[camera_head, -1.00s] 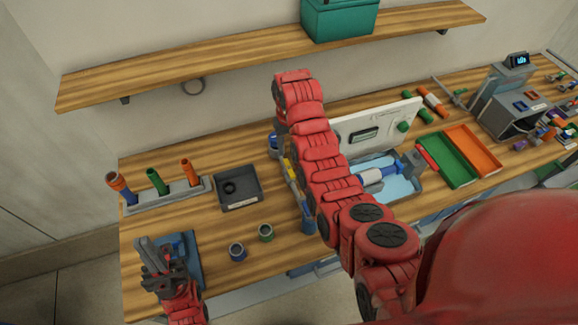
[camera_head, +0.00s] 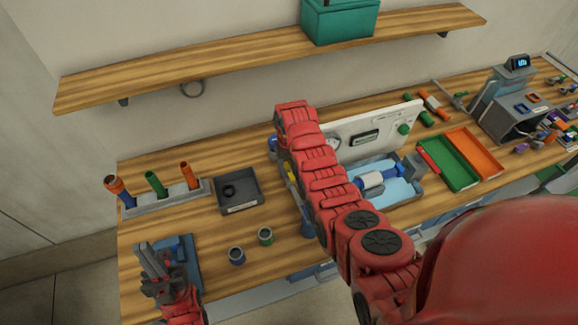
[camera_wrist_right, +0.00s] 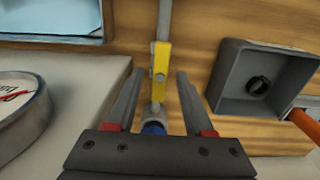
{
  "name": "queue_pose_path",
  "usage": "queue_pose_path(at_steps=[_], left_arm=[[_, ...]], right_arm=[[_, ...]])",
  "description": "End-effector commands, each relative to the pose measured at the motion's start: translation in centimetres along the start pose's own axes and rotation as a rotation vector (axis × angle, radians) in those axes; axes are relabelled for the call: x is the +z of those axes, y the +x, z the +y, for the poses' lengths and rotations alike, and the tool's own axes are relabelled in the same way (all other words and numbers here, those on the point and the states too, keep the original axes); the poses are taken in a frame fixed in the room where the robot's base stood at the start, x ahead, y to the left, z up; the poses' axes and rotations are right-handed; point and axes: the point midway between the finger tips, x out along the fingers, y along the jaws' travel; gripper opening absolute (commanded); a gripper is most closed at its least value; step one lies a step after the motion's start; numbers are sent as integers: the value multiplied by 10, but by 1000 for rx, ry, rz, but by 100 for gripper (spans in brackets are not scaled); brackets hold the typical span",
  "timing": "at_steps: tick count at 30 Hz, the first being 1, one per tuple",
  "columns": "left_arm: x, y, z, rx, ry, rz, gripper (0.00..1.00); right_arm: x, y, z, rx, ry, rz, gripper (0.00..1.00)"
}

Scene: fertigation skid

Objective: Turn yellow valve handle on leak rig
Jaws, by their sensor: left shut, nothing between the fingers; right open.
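The yellow valve handle (camera_wrist_right: 162,62) lies in line with a grey pipe in the right wrist view, with a blue fitting (camera_wrist_right: 154,128) below it. My right gripper (camera_wrist_right: 160,76) is open, with one finger on each side of the handle and visible gaps to it. In the head view my right arm hides this gripper and most of the valve; a bit of yellow (camera_head: 291,172) shows beside the arm. The rig's white panel (camera_head: 385,122) stands behind a blue tray (camera_head: 402,190). My left gripper (camera_head: 150,258) is shut and empty at the front left.
A round gauge (camera_wrist_right: 18,112) is at the left in the wrist view. A rack (camera_head: 160,197) holds coloured tubes. Green (camera_head: 447,163) and orange trays are at right.

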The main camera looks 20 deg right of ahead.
Motion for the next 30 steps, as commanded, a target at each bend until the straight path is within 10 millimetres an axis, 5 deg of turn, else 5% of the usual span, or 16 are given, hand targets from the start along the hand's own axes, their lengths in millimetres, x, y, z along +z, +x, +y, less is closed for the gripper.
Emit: queue_pose_path(at_steps=[3,12,30], left_arm=[[0,0,0,0,0,0,0],[0,0,0,0,0,0,0],[4,-22,1,0,0,0,0]], right_arm=[[0,0,0,0,0,0,51],[0,0,0,0,0,0,0],[0,6,0,0,100,1,0]])
